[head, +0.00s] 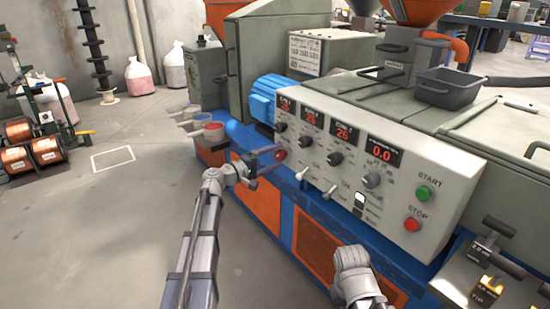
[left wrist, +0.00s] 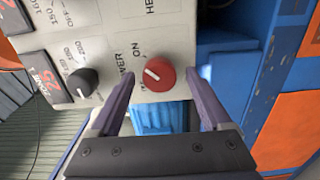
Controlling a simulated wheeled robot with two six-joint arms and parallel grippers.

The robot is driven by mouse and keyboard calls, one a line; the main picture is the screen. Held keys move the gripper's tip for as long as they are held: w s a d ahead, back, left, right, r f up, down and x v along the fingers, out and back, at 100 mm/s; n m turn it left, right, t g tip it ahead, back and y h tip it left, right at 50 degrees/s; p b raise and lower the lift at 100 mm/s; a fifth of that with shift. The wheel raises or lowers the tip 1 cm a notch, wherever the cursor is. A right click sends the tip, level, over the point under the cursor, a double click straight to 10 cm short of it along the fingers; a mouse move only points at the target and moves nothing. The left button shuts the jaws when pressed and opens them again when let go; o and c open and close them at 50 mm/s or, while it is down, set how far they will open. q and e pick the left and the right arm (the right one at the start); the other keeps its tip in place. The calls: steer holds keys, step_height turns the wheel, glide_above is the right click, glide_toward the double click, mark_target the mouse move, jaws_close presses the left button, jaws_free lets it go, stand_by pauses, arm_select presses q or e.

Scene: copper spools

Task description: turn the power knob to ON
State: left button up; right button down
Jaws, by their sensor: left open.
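The red power knob (head: 280,155) is at the lower left of the white control panel. In the left wrist view the knob (left wrist: 160,74) shows a short white mark slanting to the upper left. POWER and ON are printed to its left and upper left. I cannot tell whether the mark lines up exactly with ON. My left gripper (head: 268,161) is at the panel, close to the knob. In the left wrist view its open fingers (left wrist: 167,74) stand on either side of the knob, with gaps showing.
Black dials and red displays (head: 343,132) line the panel (head: 440,165). Toggle switches (head: 302,173) are close to the right of the knob. Green START (head: 424,193) and red STOP (head: 412,224) buttons are farther right. Open floor (head: 120,220) lies left of the machine.

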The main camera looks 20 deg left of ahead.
arm_select(q)
steer(key=v, duration=0.7)
steer(key=shift+s+a, duration=0.1)
steer(key=shift+s, duration=0.05)
steer(key=s+d+f+m+g+y, duration=0.3)
steer(key=s+d+f+m+g, duration=0.3)
steer(key=s+d+f+g, duration=0.65)
steer(key=s+f+m+y, duration=0.5)
steer(key=s+f+y, duration=0.35)
steer(key=s, duration=0.35)
steer(key=s+d+m+g, duration=0.25)
steer(key=s+d, duration=0.35)
steer(key=d, duration=0.4)
step_height(320, 180, up, 38)
steer(key=p, duration=3.8)
steer(key=shift+w+a+t+y+p, duration=0.15)
steer(key=shift+a+t+y+p, duration=0.15)
steer(key=shift+a+y+p, duration=0.1)
